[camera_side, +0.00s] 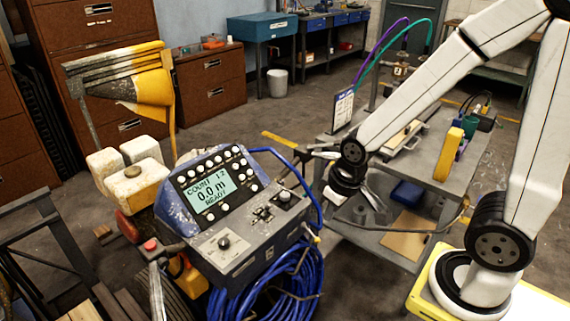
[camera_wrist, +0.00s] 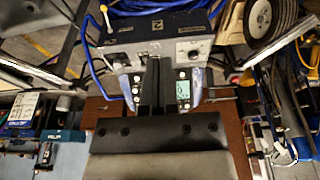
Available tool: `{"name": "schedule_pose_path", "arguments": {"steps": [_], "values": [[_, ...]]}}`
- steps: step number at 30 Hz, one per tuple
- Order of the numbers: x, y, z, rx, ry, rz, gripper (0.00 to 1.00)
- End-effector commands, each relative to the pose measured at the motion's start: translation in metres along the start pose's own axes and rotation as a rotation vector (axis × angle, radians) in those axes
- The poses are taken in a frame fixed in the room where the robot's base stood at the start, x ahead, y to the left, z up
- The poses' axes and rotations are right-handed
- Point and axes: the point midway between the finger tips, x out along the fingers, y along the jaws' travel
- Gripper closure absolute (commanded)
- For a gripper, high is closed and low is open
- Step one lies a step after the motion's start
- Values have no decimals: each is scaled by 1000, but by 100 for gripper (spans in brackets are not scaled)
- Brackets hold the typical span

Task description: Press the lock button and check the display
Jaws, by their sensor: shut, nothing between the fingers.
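The striper's control console (camera_side: 240,240) stands in the middle of the side view. Its lit green display (camera_side: 210,190) appears to read COUNT 12, 0.0 m and READY. Several round pale buttons (camera_side: 237,150) surround the display; their labels are too small to read, so I cannot tell which is the lock button. My gripper (camera_side: 318,154) is to the right of the panel, shut and empty, apart from the buttons as far as I can see. In the wrist view the gripper (camera_wrist: 156,62) points at the console and hides the panel's middle; the display (camera_wrist: 183,90) shows upside down beside it.
A knob (camera_side: 223,243) and switches sit on the console's lower face. Blue hose (camera_side: 290,285) hangs below it and loops up its right side. A grey cart (camera_side: 440,180) with tools stands behind my gripper.

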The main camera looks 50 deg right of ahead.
Motion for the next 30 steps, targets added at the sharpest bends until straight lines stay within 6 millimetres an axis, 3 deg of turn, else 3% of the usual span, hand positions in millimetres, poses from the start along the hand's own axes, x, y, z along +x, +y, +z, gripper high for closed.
{"name": "schedule_pose_path", "arguments": {"steps": [5,11,30], "values": [[4,2,-9,25,21,1,100],[15,6,-35,102,88,1,100],[79,43,-159,511,465,-57,100]]}}
